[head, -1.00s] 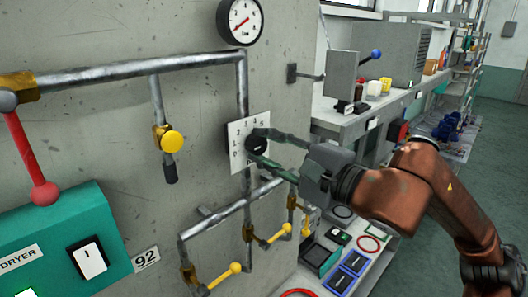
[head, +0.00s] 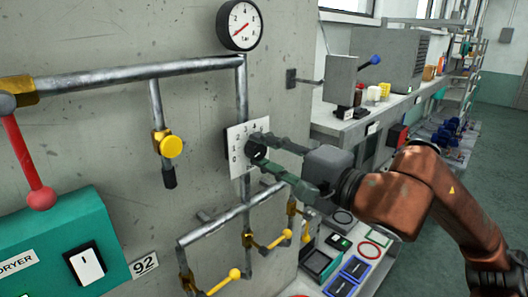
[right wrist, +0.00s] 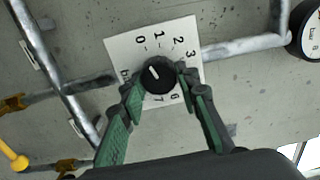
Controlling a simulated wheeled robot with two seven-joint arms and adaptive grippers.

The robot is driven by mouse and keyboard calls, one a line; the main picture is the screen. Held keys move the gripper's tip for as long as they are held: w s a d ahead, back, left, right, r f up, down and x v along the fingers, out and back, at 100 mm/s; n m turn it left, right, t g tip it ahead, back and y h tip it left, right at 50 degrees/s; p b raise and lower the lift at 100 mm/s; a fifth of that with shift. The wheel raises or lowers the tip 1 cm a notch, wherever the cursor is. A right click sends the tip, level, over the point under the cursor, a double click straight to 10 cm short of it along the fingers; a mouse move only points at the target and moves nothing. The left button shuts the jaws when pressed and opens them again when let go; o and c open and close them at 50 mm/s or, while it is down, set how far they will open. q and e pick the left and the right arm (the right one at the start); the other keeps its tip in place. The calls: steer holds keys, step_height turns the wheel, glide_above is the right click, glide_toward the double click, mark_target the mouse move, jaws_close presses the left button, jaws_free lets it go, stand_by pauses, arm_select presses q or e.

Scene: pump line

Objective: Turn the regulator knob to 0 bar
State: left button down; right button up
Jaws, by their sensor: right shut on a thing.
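The regulator knob (right wrist: 158,76) is black and round, on a white dial plate (right wrist: 118,48) marked with numbers and "bar". In the right wrist view its white pointer line slants up and left, roughly toward the 0 mark. In the head view the plate (head: 235,160) is on the grey wall, and the knob is partly hidden by fingers. My right gripper (right wrist: 158,82) is shut on the knob, one green-padded finger on each side; it also shows in the head view (head: 264,148). My left gripper is not in view.
A round pressure gauge (head: 240,24) above has its red needle pointing down and left. Pipes with yellow levers (head: 280,239) run below. A workbench (head: 345,124) stands to the right.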

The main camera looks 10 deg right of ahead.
steer(key=shift+f, duration=0.1)
steer(key=o, duration=1.2)
steer(key=shift+c, duration=0.2)
steer(key=shift+s, duration=0.1)
steer(key=v, duration=1.2)
steer(key=shift+a, duration=0.1)
